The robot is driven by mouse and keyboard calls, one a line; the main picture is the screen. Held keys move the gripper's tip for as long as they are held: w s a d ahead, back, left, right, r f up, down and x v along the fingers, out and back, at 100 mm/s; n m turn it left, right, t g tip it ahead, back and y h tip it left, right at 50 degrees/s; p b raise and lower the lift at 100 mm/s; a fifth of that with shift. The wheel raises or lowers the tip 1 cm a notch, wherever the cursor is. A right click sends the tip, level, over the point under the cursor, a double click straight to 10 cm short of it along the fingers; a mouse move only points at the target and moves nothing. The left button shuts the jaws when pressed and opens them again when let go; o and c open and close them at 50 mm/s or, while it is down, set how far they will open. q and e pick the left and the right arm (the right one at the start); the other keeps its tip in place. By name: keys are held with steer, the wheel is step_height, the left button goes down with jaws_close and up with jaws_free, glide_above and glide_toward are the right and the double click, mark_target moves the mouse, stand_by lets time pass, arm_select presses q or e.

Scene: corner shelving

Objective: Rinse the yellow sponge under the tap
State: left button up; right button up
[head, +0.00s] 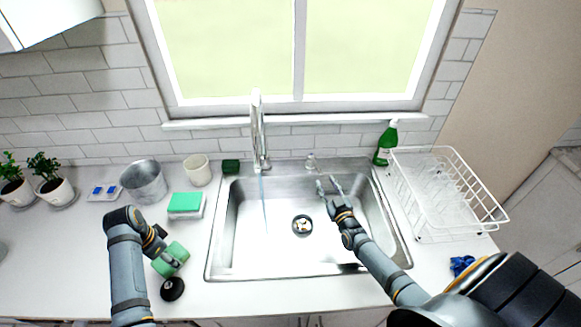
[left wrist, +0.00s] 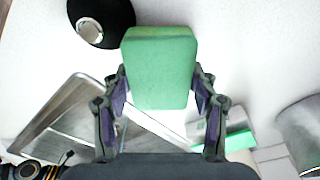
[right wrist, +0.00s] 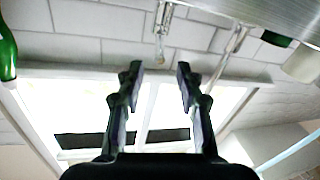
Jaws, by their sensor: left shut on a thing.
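No yellow sponge shows. My left gripper (head: 163,252) is shut on a green sponge (head: 173,258) above the counter left of the sink. In the left wrist view this green sponge (left wrist: 160,72) sits between the two fingers. The tap (head: 257,135) stands behind the sink (head: 285,262), and a thin bluish stream (head: 265,205) shows below its spout. My right gripper (head: 330,187) is over the right part of the sink. In the right wrist view its fingers (right wrist: 160,68) are apart with nothing between them.
A green-topped block (head: 186,204), a metal pot (head: 144,183) and a white cup (head: 196,170) stand left of the sink. A black round item (head: 172,288) lies near the left gripper. A green bottle (head: 386,144) and a white rack (head: 440,195) stand right.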

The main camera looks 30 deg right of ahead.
steer(key=shift+s+a, duration=0.25)
steer(key=shift+s, duration=0.9)
steer(key=shift+s+a, duration=0.2)
steer(key=shift+s, duration=0.9)
